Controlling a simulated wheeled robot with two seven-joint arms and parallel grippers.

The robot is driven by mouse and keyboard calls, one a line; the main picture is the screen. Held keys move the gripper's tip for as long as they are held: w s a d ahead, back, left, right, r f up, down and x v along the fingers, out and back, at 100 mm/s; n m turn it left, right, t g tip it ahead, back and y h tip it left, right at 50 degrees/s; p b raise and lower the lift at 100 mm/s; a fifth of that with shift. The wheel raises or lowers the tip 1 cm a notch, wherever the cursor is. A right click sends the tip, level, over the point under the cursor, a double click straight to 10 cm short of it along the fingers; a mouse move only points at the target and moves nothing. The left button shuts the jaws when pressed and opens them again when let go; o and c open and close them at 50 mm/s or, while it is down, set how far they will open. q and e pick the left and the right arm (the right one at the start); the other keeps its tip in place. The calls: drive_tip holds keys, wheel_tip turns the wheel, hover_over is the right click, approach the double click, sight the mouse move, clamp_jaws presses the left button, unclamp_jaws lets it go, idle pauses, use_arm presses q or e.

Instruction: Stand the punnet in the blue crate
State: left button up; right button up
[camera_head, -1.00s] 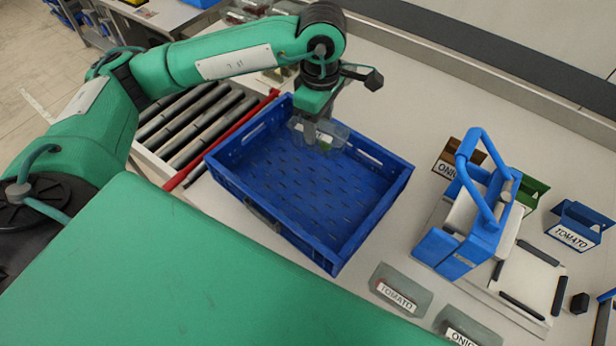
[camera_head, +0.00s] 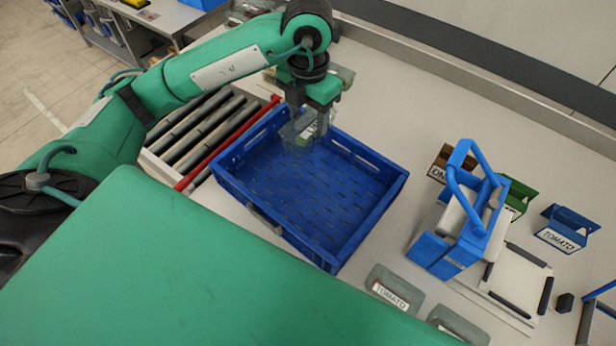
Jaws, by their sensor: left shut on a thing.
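The blue crate (camera_head: 366,222) stands in the middle, open at the top, with a slotted floor. My left gripper (camera_head: 312,128) points down over the crate's far corner. It is shut on a clear punnet (camera_head: 296,138) with a white label. The punnet is at that far corner, seen against the crate's inner walls; I cannot tell whether its base touches the crate floor. The gripper partly covers the punnet, and its contents are hard to make out. My right gripper is not in view.
A roller conveyor (camera_head: 205,128) with a red rail (camera_head: 228,140) lies left of the crate. Labelled punnets (camera_head: 392,290) sit at the front. A blue-handled device (camera_head: 455,225) and brown, green and blue label holders (camera_head: 566,228) stand right. Most of the crate floor is empty.

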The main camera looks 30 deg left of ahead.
use_arm(q)
wheel_tip(320, 180, down, 19)
drive_tip(key=p, duration=0.3)
drive_tip(key=shift+f, duration=0.1)
drive_tip(key=shift+f, duration=0.1)
drive_tip(key=o, duration=0.6)
drive_tip(key=shift+f, duration=0.1)
drive_tip(key=shift+c, duration=0.2)
drive_tip(key=o, duration=0.4)
